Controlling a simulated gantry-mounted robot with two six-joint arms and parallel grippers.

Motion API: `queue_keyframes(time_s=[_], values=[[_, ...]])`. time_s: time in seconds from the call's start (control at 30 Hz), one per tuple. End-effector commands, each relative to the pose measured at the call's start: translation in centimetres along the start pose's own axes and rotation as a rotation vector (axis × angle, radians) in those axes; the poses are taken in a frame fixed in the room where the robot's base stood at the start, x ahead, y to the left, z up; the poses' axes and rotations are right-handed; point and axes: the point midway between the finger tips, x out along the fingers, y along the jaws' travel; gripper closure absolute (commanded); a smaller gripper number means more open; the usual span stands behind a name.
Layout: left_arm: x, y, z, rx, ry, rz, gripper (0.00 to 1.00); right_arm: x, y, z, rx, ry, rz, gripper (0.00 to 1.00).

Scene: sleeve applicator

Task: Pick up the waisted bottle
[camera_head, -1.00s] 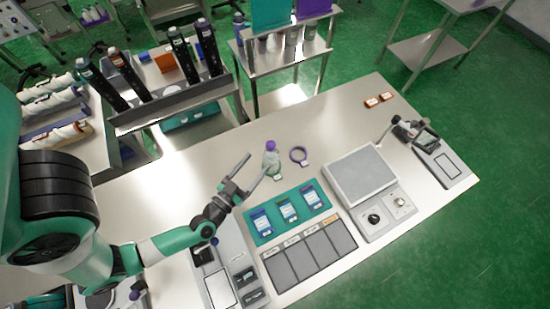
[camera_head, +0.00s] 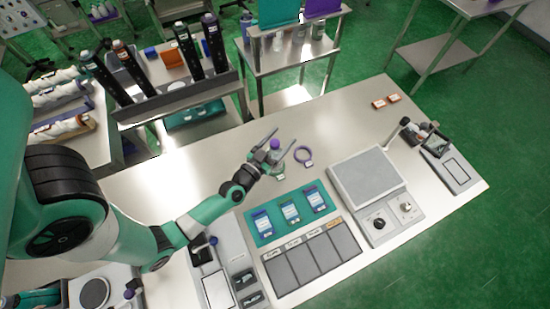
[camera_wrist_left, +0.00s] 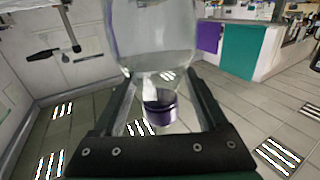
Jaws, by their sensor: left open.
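The gripper is open, with one finger on each side of the bottle. In the left wrist view the clear bottle (camera_wrist_left: 155,38) fills the space between and beyond the two dark fingers (camera_wrist_left: 163,95), with its purple cap (camera_wrist_left: 160,113) low between them. I cannot tell whether either finger touches it. My right gripper is not in view.
A teal mat (camera_head: 265,235) with several labelled packets lies in front, beside grey trays (camera_head: 310,262). A square-topped device (camera_head: 367,175) stands to the right. The table's back middle is clear.

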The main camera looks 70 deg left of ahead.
Motion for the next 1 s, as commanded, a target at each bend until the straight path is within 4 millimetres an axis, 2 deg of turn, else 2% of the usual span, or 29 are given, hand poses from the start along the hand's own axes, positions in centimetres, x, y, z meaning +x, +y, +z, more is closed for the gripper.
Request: queue_keyframes(time_s=[0.2,0.6,1.0], values=[[0.07,0.00,0.01,0.000,-0.001,0.000,0.27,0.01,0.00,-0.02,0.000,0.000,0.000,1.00],[0.04,0.01,0.02,0.000,-0.001,0.000,0.99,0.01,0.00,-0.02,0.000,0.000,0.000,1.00],[0.04,0.01,0.02,0.000,-0.001,0.000,1.00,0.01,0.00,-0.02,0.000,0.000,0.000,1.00]])
